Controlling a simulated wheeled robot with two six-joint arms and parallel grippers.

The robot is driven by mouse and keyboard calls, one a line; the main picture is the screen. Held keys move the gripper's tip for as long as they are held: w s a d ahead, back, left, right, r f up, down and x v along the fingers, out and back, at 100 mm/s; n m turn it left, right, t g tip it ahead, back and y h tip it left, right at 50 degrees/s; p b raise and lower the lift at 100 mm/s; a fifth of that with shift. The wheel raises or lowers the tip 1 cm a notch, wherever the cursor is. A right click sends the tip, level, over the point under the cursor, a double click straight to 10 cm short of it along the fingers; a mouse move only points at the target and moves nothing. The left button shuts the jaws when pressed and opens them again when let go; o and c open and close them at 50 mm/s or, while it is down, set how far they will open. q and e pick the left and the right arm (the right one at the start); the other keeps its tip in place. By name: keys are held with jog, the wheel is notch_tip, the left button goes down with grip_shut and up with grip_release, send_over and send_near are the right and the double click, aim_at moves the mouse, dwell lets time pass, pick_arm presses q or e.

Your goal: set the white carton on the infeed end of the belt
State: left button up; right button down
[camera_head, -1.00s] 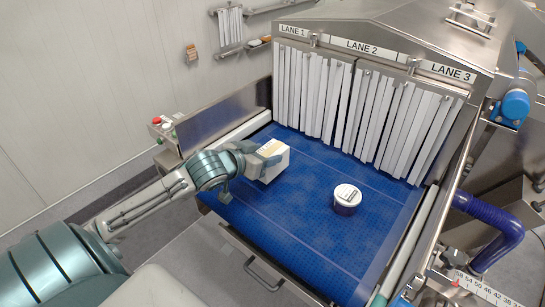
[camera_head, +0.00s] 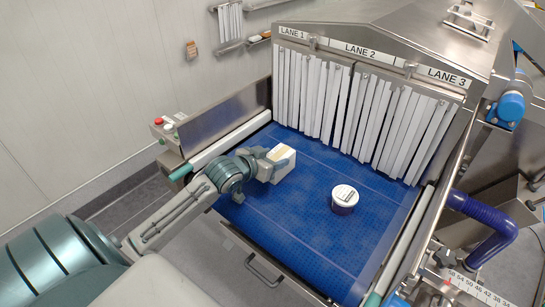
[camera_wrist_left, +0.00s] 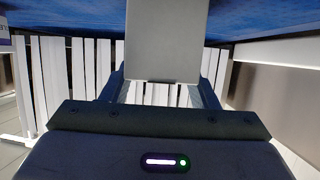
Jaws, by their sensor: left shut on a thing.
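The white carton (camera_head: 284,165) is over the left part of the blue belt (camera_head: 285,215), in front of the strip curtain, with a tan patch on its top. My left gripper (camera_head: 264,168) is shut on it from the near left side. In the left wrist view the carton (camera_wrist_left: 165,45) shows as a plain grey face between the two fingers. I cannot tell whether its underside touches the belt. My right gripper is not in view.
A white-lidded tub with a dark blue body (camera_head: 344,200) stands on the belt to the right of the carton. White strip curtains (camera_head: 312,95) hang under the LANE 1, LANE 2 and LANE 3 signs. The near middle of the belt is clear.

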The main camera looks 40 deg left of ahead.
pick_arm(q)
jog(key=o, duration=1.4)
jog(key=shift+f, duration=0.1)
jog(key=shift+s+a+r, duration=0.1)
jog(key=shift+s+r, duration=0.2)
jog(key=shift+s, duration=0.35)
jog(key=d+p+v, duration=0.1)
jog(key=v, duration=0.9)
jog(key=shift+s+a+r, duration=0.2)
jog(key=shift+s+a, duration=0.15)
jog(key=shift+a, duration=0.05)
